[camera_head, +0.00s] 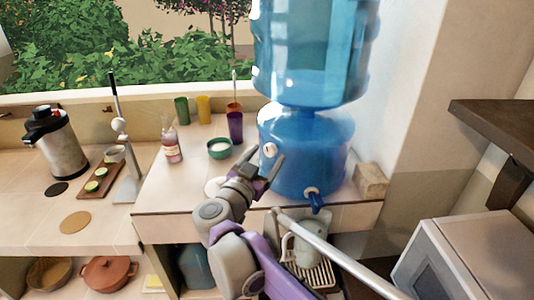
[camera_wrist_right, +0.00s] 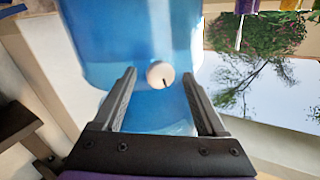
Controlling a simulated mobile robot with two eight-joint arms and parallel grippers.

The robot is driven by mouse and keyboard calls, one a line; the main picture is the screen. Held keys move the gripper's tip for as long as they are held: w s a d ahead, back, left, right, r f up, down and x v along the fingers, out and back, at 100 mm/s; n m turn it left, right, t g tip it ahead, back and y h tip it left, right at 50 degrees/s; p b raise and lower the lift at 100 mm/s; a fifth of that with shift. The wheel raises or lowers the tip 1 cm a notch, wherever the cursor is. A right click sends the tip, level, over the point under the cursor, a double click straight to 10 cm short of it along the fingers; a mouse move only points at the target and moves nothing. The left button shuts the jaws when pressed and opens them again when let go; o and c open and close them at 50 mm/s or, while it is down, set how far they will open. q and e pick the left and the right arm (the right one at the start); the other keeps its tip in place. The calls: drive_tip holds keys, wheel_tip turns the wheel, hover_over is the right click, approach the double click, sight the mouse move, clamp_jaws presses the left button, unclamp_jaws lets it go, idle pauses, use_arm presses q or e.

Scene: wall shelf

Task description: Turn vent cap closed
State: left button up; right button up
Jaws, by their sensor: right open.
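The vent cap (camera_head: 270,149) is a small round white cap on the left side of the lower blue water container (camera_head: 312,150). In the right wrist view the vent cap (camera_wrist_right: 160,75) shows a dark line running downward from near its middle. My right gripper (camera_head: 262,160) is open and empty, just in front of the cap. In the wrist view the open fingers of my right gripper (camera_wrist_right: 158,85) stand on either side of the cap, apart from it. My left gripper is not in view.
A blue spigot (camera_head: 315,200) sticks out low on the container. A green bowl (camera_head: 219,148), a purple cup (camera_head: 235,126) and a bottle (camera_head: 172,146) stand left of it. A stone block (camera_head: 370,180) is to the right. A white microwave (camera_head: 465,260) is at the lower right.

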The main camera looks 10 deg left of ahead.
drive_tip(key=shift+w, duration=0.45)
clamp_jaws()
